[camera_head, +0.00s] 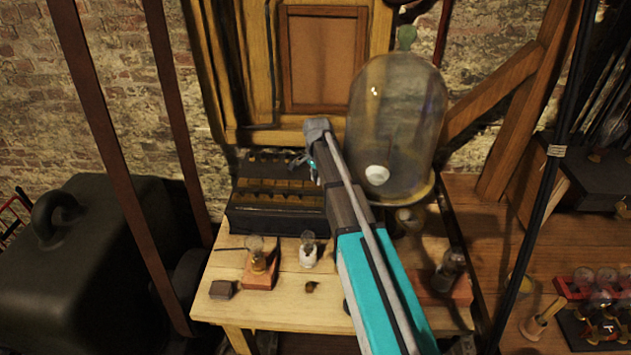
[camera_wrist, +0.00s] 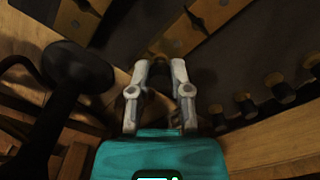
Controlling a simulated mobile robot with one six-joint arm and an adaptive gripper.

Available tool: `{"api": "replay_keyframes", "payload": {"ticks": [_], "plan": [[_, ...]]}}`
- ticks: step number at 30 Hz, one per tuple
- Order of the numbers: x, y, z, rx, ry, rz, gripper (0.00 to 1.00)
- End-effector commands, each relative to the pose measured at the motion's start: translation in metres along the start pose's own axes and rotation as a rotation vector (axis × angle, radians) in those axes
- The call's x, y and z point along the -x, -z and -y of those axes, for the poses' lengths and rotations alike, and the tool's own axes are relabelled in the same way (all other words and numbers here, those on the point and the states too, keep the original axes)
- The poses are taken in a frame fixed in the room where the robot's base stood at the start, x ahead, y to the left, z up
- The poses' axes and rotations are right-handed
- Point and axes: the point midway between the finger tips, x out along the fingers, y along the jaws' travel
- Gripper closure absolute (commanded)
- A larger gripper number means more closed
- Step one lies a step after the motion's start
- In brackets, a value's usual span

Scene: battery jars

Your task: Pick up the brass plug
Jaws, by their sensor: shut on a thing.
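My gripper (camera_wrist: 166,62) reaches forward in the wrist view, its two pale fingers close together. A small, dim brass-brown piece, which looks like the brass plug (camera_wrist: 158,46), shows at the fingertips, and the fingers are shut on it. Its lower part is hard to make out in the shadow. In the head view my gripper (camera_head: 314,176) is at the right part of the dark box with brass bars (camera_head: 262,214). My arm hides that end of the box, and I cannot make out the plug there.
A glass bell jar (camera_head: 398,110) stands close to the right of my arm. On the wooden table (camera_head: 225,270) are a small lamp on a wooden block (camera_head: 260,270), a white-based glass piece (camera_head: 308,253) and a dark little block (camera_head: 223,289).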

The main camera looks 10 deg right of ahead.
Motion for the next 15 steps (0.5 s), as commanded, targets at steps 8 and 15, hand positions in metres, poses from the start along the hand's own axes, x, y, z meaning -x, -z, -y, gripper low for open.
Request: {"api": "replay_keyframes", "payload": {"ticks": [8,15], "plan": [[0.0003,-0.0002,0.0001,0.000,0.000,0.000,1.00],[0.0061,-0.0003,0.0002,0.001,0.000,0.000,1.00]]}}
